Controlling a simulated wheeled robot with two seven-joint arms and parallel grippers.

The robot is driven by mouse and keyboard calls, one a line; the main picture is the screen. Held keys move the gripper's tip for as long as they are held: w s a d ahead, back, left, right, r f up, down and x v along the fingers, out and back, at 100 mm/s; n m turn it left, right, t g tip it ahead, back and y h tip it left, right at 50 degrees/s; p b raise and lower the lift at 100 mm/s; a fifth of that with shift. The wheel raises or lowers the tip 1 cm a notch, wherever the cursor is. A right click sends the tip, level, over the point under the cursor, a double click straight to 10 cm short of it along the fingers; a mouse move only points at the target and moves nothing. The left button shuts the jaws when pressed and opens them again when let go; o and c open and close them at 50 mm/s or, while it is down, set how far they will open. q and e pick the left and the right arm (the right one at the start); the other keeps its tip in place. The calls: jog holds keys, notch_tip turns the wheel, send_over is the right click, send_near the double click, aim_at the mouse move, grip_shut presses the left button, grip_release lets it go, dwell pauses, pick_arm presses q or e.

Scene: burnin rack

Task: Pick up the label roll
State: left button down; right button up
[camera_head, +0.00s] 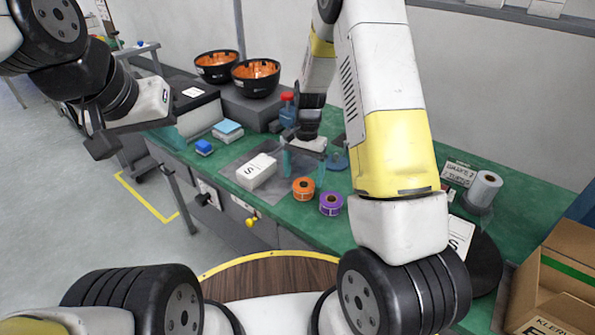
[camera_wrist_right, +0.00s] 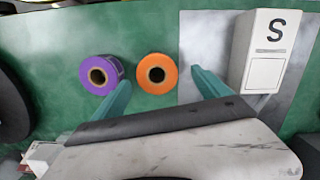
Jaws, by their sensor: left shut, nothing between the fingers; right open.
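An orange label roll (camera_head: 303,189) and a purple label roll (camera_head: 331,204) stand side by side on the green table (camera_head: 290,212), near its front edge. In the right wrist view, the orange roll (camera_wrist_right: 157,73) lies between the finger lines and the purple roll (camera_wrist_right: 102,75) is left of the left finger. My right gripper (camera_head: 304,172) is open and empty, with teal fingers, just behind the orange roll in the head view. My left gripper (camera_head: 199,121) is shut and empty, above the table's left end.
A white box marked S (camera_head: 257,171) lies on a grey mat left of the rolls; the right wrist view shows it (camera_wrist_right: 265,50) near the right finger. Blue items, black bowls (camera_head: 256,77) and a red-capped bottle stand further back.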

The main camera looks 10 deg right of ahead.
aim_at(304, 185)
jog(key=f, duration=0.4)
jog(key=shift+s+f, duration=0.2)
jog(key=shift+s, duration=0.2)
jog(key=shift+c, duration=0.5)
jog(key=c, duration=1.4)
